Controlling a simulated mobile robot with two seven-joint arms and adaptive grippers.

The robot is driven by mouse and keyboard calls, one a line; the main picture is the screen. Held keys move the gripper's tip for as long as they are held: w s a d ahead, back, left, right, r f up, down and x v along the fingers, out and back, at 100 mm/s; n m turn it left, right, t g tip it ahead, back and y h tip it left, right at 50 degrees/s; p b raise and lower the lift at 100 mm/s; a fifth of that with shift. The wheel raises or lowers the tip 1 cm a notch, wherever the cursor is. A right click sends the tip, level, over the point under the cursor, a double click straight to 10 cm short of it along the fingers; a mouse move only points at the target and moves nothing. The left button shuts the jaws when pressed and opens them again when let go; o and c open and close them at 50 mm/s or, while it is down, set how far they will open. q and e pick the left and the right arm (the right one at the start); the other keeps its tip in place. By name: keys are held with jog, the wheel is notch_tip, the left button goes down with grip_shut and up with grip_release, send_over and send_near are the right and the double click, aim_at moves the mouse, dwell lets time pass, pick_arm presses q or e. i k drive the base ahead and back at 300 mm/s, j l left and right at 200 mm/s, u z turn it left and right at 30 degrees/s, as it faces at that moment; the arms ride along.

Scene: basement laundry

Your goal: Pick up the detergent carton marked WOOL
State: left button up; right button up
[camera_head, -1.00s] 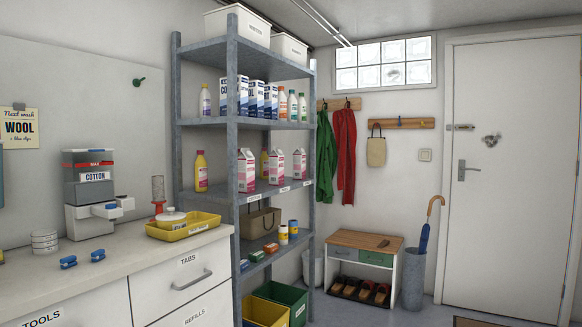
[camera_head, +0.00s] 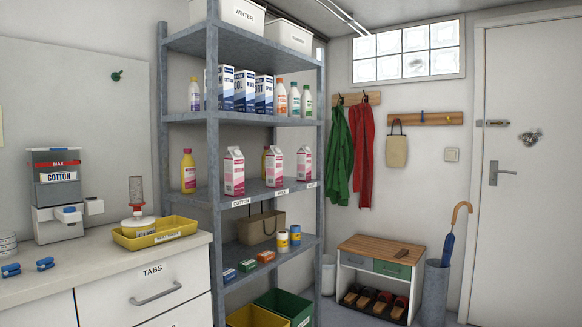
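No gripper of mine shows in the head view. Blue-and-white cartons stand in a row on the upper shelf: one at the left that appears to read COTTON (camera_head: 223,88), a middle one that appears to read WOOL (camera_head: 245,91), and one at the right that appears to read SPORT (camera_head: 264,95). The lettering is small, and the shelf post partly covers the left carton. Pink-and-white cartons stand apart on the shelf below: left (camera_head: 234,171), middle (camera_head: 274,167) and right (camera_head: 304,163). Their printing is too small to read. Labels hang on that shelf's edge, the left reading COTTON (camera_head: 241,202).
The grey metal rack (camera_head: 213,145) has upright posts at its front. Bottles (camera_head: 281,97) stand right of the blue cartons, and a yellow bottle (camera_head: 189,172) stands lower left. A counter (camera_head: 95,262) with a dispenser (camera_head: 57,190) adjoins the rack. Floor is clear before the bench (camera_head: 380,250).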

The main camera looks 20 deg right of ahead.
aim_at(274, 156)
jog(key=i+l, duration=0.1)
jog(key=l, duration=0.95)
jog(key=i+l, duration=0.15)
jog(key=l, duration=0.35)
jog(key=i+l, duration=0.1)
jog(key=l, duration=0.9)
jog(key=i, duration=0.05)
